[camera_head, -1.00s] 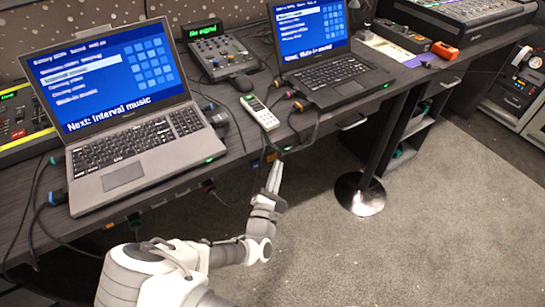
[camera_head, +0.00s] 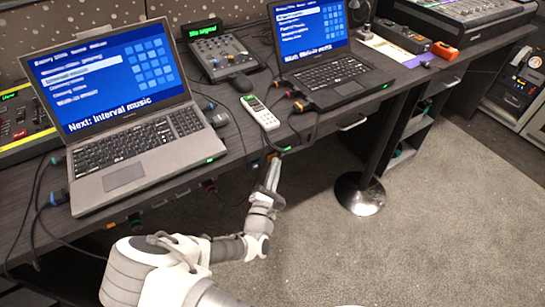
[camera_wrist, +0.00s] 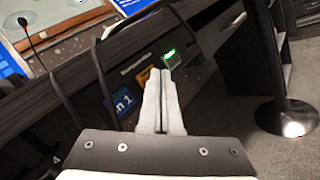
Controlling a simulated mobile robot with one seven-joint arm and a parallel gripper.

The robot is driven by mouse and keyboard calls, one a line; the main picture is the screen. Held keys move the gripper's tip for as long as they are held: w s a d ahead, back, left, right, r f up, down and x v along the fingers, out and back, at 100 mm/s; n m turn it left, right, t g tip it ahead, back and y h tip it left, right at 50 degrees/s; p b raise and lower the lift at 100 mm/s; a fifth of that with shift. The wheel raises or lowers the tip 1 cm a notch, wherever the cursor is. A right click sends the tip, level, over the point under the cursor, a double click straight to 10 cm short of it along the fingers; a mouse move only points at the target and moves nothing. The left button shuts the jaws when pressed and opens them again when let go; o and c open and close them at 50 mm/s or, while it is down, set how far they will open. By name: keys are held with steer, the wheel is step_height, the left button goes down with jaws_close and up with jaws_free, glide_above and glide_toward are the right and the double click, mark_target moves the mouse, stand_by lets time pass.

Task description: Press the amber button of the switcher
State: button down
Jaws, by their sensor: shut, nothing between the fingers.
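My gripper (camera_head: 271,172) is shut and empty, with its fingers pointing up at the desk's front edge. In the wrist view its fingertips (camera_wrist: 161,74) are close in front of a row of small coloured parts on the dark desk front. An amber-orange square (camera_wrist: 146,76) is partly hidden behind the fingertips. A blue square (camera_wrist: 119,99) with white lettering is to its left, and a small box with a green light (camera_wrist: 170,55) is to its right. I cannot tell which part is the switcher's amber button, or whether the fingertips touch anything.
Two laptops, left (camera_head: 118,170) and right (camera_head: 335,75), stand on the desk with a white handheld keypad (camera_head: 260,112) between them. Dark cables hang over the front edge near my gripper. A table leg on a round base (camera_head: 360,194) stands to the right. The carpet in front is clear.

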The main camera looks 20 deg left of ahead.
steer(key=shift+w+a, duration=0.2)
steer(key=shift+a, duration=0.05)
steer(key=shift+s+d, duration=0.1)
stand_by(0.5)
steer(key=shift+s+d+p, duration=0.4)
steer(key=shift+d+p, duration=0.1)
steer(key=shift+p, duration=0.15)
steer(key=shift+s+d+p, duration=1.3)
steer(key=shift+s+d, duration=0.35)
steer(key=shift+d, duration=0.25)
